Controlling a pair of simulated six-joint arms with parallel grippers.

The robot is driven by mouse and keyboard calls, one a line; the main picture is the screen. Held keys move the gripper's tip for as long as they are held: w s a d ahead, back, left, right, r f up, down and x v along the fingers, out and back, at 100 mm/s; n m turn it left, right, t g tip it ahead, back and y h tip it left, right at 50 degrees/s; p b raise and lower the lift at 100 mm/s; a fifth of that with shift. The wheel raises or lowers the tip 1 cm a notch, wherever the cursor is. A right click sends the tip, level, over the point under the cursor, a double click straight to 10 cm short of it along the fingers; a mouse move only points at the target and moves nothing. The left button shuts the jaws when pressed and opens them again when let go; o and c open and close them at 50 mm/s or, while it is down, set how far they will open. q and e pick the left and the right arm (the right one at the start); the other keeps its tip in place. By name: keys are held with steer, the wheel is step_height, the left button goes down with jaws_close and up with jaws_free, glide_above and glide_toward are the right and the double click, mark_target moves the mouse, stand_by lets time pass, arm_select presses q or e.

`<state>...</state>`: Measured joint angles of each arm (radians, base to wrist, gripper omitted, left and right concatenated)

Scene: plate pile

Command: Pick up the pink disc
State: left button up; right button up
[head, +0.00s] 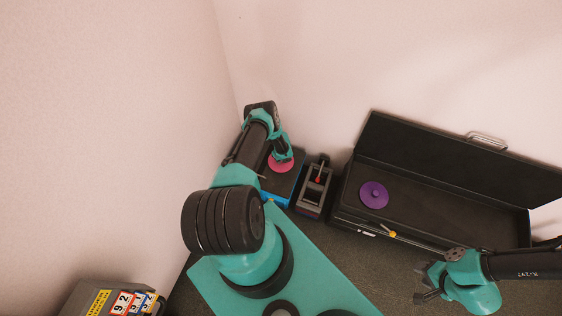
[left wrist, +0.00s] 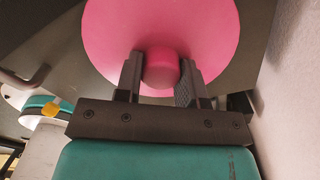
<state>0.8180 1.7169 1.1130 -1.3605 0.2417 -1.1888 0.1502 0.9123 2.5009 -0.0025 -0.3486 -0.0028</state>
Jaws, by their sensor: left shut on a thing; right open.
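The pink disc (head: 280,164) shows in the head view near the back corner, at the end of my left arm, above or on a dark flat block. It also fills the top of the left wrist view (left wrist: 210,28). My left gripper (left wrist: 160,72) is shut on the disc's round central knob, one finger on each side. Whether the disc touches what lies below it cannot be told. My right gripper (head: 428,283) is open and empty at the lower right, in front of the toolbox and apart from the disc.
A black open toolbox (head: 440,231) stands at the right with its lid raised. A purple disc (head: 373,195) lies inside its left part. A small dark device with a red-marked lever (head: 311,197) stands between the toolbox and the dark block. A box with number cards (head: 92,298) is at the lower left.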

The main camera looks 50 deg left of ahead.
arm_select(q)
steer(key=shift+r, duration=0.15)
steer(key=shift+s+r, duration=0.15)
steer(key=shift+r, duration=1.5)
steer(key=s+d, duration=0.3)
steer(key=d, duration=0.1)
steer(key=s+d+r, duration=0.1)
steer(key=s+d, duration=0.6)
steer(key=d, duration=0.1)
steer(key=shift+s+r, duration=0.15)
steer(key=shift+r, duration=0.05)
steer(key=w+d+r+n, duration=0.2)
steer(key=w+r+n, duration=0.3)
steer(key=w+r, duration=0.4)
steer(key=w+d+r+n, duration=0.3)
steer(key=w+r+n, duration=0.1)
steer(key=w+r, duration=0.55)
steer(key=w+d+r+n, duration=0.3)
steer(key=d+r+n, duration=0.2)
steer(key=r, duration=0.5)
steer(key=w+d+r+n, duration=0.3)
steer(key=d+r+n, duration=0.2)
steer(key=d+r, duration=0.5)
steer(key=shift+d+r, duration=0.3)
steer(key=shift+r, duration=0.45)
